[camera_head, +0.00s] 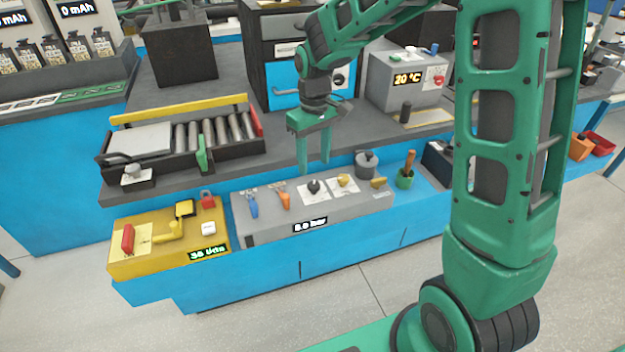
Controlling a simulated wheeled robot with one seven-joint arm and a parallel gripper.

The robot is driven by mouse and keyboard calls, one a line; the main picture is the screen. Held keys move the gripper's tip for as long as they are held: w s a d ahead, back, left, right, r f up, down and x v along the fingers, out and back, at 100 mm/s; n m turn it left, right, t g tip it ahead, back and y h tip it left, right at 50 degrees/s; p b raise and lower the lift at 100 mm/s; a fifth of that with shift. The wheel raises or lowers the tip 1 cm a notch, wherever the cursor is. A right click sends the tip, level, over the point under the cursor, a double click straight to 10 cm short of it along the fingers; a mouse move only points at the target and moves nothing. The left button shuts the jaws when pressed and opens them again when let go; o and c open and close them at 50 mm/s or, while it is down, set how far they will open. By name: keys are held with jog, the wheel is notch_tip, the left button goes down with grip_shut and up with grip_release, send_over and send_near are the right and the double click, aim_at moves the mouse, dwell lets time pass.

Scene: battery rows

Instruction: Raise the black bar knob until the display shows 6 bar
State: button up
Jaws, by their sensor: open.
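The black bar knob (314,186) sits on a white plate on top of the grey control box. The display (310,225) on the front of that box is small; it seems to read 8.0 bar or 6.0 bar, and I cannot tell which. My gripper (314,170) points down just behind and above the black knob. Its two green fingers are apart with nothing between them. Whether a finger touches the knob cannot be told from this view.
A yellow knob (344,180) is right of the black one; blue (253,207) and orange (284,200) levers are left. A yellow box (150,262) stands left, a roller conveyor (200,136) behind. My arm covers the right side.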

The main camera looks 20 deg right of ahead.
aim_at(314, 184)
notch_tip(314, 184, down, 8)
jog(key=shift+r, duration=0.25)
jog(key=c, duration=1)
jog(key=shift+c, duration=0.2)
